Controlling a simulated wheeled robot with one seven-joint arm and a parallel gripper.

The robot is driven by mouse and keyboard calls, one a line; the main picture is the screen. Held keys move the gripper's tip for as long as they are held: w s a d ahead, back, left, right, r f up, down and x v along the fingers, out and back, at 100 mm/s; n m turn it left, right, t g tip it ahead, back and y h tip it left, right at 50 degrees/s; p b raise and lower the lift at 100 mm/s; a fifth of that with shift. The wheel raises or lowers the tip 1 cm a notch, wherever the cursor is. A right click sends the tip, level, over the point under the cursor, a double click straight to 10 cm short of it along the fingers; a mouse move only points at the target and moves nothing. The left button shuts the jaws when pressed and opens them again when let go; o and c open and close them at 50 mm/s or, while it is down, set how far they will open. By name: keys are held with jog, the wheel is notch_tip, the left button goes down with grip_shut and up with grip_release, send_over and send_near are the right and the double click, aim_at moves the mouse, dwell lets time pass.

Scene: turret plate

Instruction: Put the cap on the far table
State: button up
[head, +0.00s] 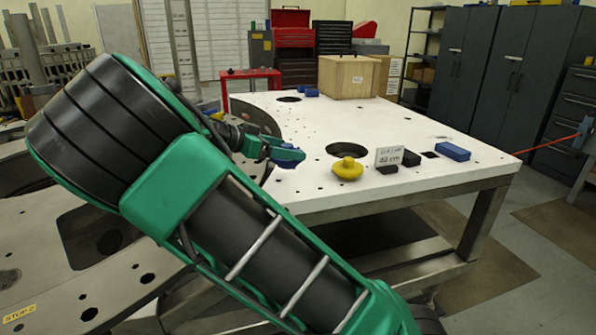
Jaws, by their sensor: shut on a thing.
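My gripper (286,157) is at the near left edge of the white far table (330,122), at the end of my green and black arm. It is shut on a small dark blue thing (287,163), which looks like the cap. Green fingers cover part of it. The blue thing shows against the tabletop; I cannot tell whether it touches the surface or is held just above it.
A yellow knob-like piece (347,169) stands right of my gripper, beside a large round hole (347,150). A small sign (390,156), dark blocks (411,158) and a blue block (453,151) lie further right. A wooden box (348,77) stands at the back. The table's middle is mostly clear.

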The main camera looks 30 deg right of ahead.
jog(key=x, duration=0.4)
jog(key=f+x, duration=0.1)
jog(key=x, duration=0.1)
jog(key=shift+s+f, duration=0.1)
jog(key=shift+s, duration=0.2)
jog(key=shift+f, duration=1.95)
jog(key=o, duration=1.2)
jog(key=shift+a, duration=0.15)
jog(key=v, duration=1.2)
jog(key=shift+r, duration=0.1)
